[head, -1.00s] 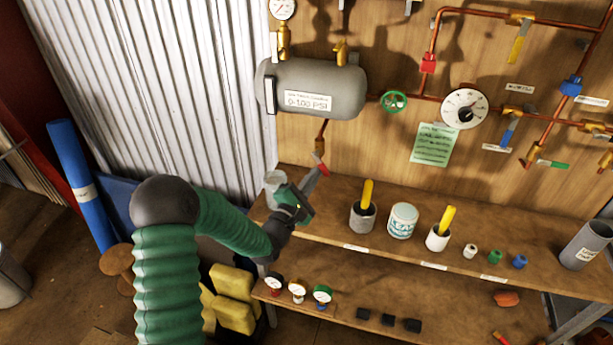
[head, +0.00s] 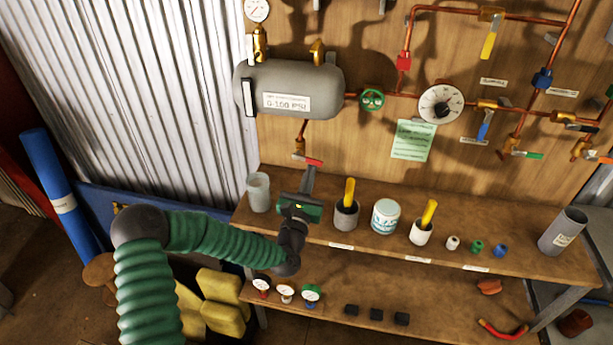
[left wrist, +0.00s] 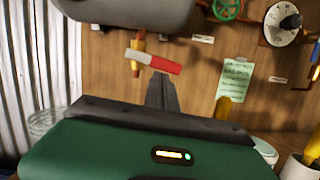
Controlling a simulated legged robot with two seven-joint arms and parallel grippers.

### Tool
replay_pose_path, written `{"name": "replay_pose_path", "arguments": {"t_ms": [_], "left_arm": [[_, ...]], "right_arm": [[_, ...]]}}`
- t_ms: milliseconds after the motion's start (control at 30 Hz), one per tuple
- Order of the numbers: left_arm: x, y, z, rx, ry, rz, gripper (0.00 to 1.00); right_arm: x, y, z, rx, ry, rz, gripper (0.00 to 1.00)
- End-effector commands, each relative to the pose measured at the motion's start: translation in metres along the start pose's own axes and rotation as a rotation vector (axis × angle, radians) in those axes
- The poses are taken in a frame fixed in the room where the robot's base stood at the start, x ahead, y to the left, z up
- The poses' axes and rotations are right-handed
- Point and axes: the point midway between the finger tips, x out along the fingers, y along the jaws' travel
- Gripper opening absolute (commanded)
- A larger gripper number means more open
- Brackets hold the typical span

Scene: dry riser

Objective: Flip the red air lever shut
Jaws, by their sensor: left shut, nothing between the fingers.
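The red air lever (head: 309,160) sits on a short brass fitting on the copper pipe under the grey tank (head: 290,90). The lever lies across the pipe, its red end pointing right and slightly down. It also shows in the left wrist view (left wrist: 162,64), red at the right and silver at the left. My left gripper (head: 309,169) is shut and empty, its fingertips just below the lever's red part. In the left wrist view the fingertips (left wrist: 161,78) appear just under the lever; I cannot tell whether they touch. My right gripper is not in view.
A translucent jar (head: 258,192) stands left of my gripper on the shelf (head: 390,243). A grey cup (head: 346,217) with a yellow handle stands to the right, then a white tub (head: 386,217). A green wheel (head: 372,99) and a dial (head: 441,104) are on the wall.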

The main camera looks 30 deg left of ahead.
Motion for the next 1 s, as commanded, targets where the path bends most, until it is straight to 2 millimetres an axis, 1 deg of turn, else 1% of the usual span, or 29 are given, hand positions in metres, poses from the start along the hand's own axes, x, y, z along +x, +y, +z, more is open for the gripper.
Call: {"name": "replay_pose_path", "arguments": {"t_ms": [100,300,833,933,1000], "left_arm": [[0.001,-0.001,0.003,-0.058,-0.002,0.015,0.00],[0.002,-0.003,0.006,-0.117,-0.003,0.030,0.00],[0.002,-0.004,0.007,-0.137,-0.003,0.035,0.00],[0.002,-0.004,0.005,-0.137,-0.002,0.034,0.00],[0.002,-0.007,-0.003,-0.138,-0.001,0.034,0.00]], "right_arm": [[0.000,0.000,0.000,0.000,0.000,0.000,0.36],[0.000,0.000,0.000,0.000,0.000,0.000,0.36],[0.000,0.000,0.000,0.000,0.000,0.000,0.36],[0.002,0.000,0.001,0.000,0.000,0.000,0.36],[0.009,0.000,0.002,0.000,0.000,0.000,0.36]]}}
